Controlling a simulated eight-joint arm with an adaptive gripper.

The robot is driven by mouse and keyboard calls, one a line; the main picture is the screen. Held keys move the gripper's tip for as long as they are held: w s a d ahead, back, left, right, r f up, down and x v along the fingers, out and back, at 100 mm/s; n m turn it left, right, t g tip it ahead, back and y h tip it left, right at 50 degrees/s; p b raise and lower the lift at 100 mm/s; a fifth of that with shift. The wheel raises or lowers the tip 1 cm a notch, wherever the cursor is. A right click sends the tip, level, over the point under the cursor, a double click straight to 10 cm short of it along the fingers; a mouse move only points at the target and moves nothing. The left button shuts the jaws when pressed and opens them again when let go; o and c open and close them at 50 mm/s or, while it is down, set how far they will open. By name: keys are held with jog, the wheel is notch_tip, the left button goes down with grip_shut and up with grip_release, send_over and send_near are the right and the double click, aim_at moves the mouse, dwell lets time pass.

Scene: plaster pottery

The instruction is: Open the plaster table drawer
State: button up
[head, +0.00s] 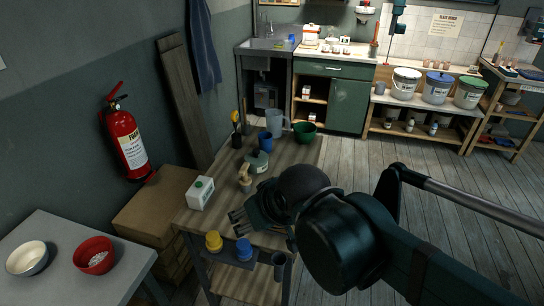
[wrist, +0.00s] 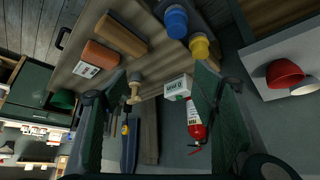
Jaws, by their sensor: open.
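A green cabinet (head: 350,100) stands at the back beside the sink. The cabinet also shows at the left of the wrist view (wrist: 24,82). I cannot tell for sure whether this is the plaster table's drawer. The nearer wooden-topped table (head: 305,158) shows a dark bar handle (wrist: 62,38) at its edge in the wrist view. My gripper (head: 240,216) is open and empty above this nearer table, far from the cabinet. Its two fingers (wrist: 158,84) frame the tabletop.
A bucket shelf (head: 420,126) stands right of the cabinet.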

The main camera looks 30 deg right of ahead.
jog(key=shift+r, duration=0.25)
jog(key=c, duration=0.7)
jog(key=shift+r, duration=0.3)
jog(key=c, duration=0.3)
notch_tip(320, 180, up, 4)
jog(key=w+d+m+y+b, duration=0.1)
jog(key=w+d+m+y, duration=0.65)
jog(key=w+d, duration=1)
jog(key=s+d+m+t+y, duration=0.1)
jog(key=s+d+t+y, duration=0.1)
jog(key=d, duration=1.1)
jog(key=s+d+m+t+y, duration=0.1)
jog(key=s+d+t, duration=0.1)
jog(key=d, duration=1)
jog(key=shift+n+y, duration=0.25)
jog(key=f, duration=2.1)
jog(key=d+f, duration=0.1)
jog(key=f, duration=1)
jog(key=shift+f, duration=0.25)
